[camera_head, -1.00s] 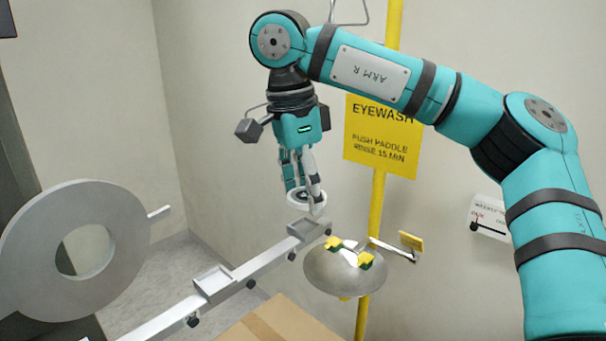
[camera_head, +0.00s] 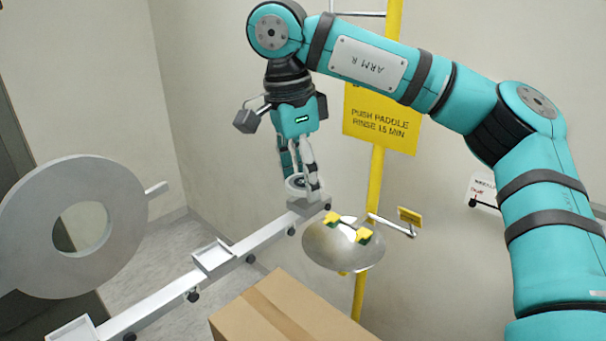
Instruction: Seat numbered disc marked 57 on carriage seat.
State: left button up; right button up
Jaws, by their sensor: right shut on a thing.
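My right gripper (camera_head: 299,185) hangs down from the teal arm and is shut on a small white ring-shaped disc (camera_head: 296,186). No number on the disc can be read from here. The disc is at the far end of a pale carriage rail (camera_head: 240,247), just over or touching the grey block-like seat (camera_head: 306,206) there; I cannot tell which. Other tray-like seats sit along the rail, one in the middle (camera_head: 213,256) and one at the near left end (camera_head: 75,333). Both show empty. My left gripper is not in view.
A large grey ring-shaped flange (camera_head: 125,225) stands at the left. A cardboard box (camera_head: 280,312) is in front of the rail. An eyewash bowl (camera_head: 335,258) on a yellow post (camera_head: 374,200) stands close right of the rail's far end.

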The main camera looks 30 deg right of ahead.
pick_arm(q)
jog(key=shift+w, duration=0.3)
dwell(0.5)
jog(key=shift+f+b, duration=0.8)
pick_arm(e)
jog(key=shift+f, duration=1.1)
jog(key=o, duration=1.3)
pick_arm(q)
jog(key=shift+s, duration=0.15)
pick_arm(e)
jog(key=shift+r, duration=0.15)
notch_tip(320, 180, up, 12)
jog(key=a, duration=0.1)
jog(key=shift+a+f, duration=0.2)
jog(key=shift+a, duration=0.2)
